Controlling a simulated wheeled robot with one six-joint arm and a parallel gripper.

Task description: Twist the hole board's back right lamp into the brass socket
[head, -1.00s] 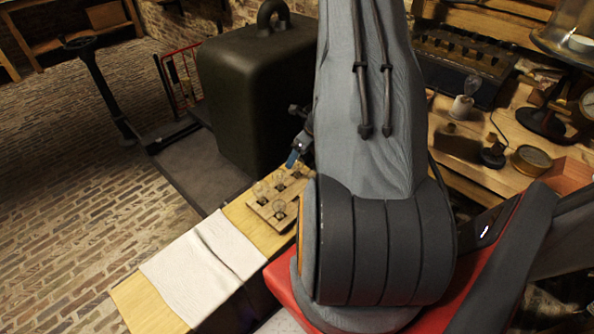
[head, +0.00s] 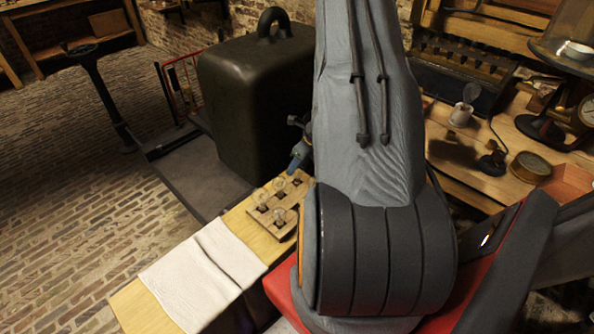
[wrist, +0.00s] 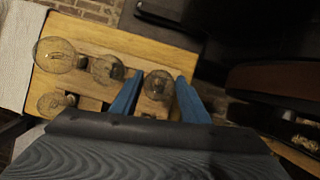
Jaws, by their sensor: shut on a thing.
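The wooden hole board (head: 287,232) lies on a pale wooden surface and holds several clear glass lamps. A small dark base with a brass-coloured top and a cord (head: 493,160), possibly the brass socket, is on the right bench.
A white cloth (head: 203,272) lies in front of the board. A big dark iron weight (head: 250,105) stands behind it. My arm hides the middle.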

